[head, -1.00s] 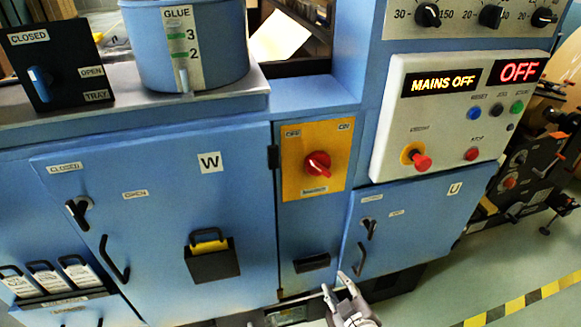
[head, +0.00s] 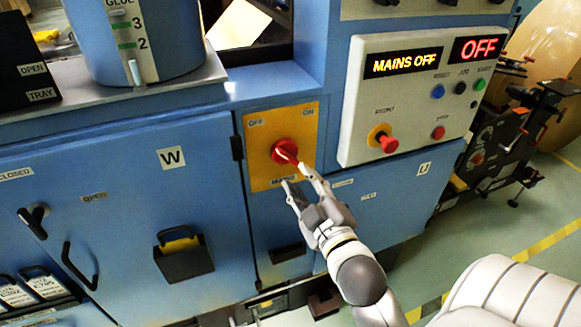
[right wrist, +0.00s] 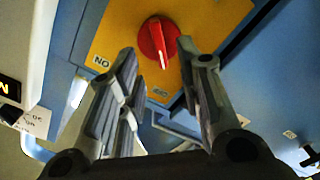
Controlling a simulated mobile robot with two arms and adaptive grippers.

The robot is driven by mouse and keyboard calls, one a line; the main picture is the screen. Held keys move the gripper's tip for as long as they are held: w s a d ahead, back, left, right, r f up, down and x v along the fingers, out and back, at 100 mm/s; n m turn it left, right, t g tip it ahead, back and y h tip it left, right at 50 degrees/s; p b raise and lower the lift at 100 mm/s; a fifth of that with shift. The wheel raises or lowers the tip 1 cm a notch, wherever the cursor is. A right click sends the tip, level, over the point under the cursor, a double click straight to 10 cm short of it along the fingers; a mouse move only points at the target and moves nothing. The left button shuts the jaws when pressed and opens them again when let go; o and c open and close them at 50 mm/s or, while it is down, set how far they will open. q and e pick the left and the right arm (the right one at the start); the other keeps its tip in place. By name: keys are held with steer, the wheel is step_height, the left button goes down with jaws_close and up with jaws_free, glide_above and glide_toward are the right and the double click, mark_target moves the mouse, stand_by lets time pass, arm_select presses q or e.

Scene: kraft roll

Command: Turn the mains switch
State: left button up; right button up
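The mains switch is a red rotary knob (head: 285,151) on a yellow plate (head: 263,172), with OFF at its upper left and ON at its upper right. The display (head: 403,63) beside it reads MAINS OFF. My right gripper (head: 294,174) is open, its fingertips just below and at the right of the knob. In the right wrist view, the knob (right wrist: 153,38) shows beyond and between the spread fingers of the gripper (right wrist: 158,66). I see no grip on it; whether a finger touches it is unclear. My left gripper is not in view.
A white panel (head: 360,125) with a red emergency button (head: 388,144) projects at the right of the switch. A blue door marked W (head: 120,200) with handles is at the left. A lower door marked U (head: 440,172) is partly behind my right arm.

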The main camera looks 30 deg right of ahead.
mark_target(289, 160)
steer(key=p+x, duration=0.1)
steer(key=x, duration=0.6)
steer(key=shift+r, duration=0.1)
jaws_close()
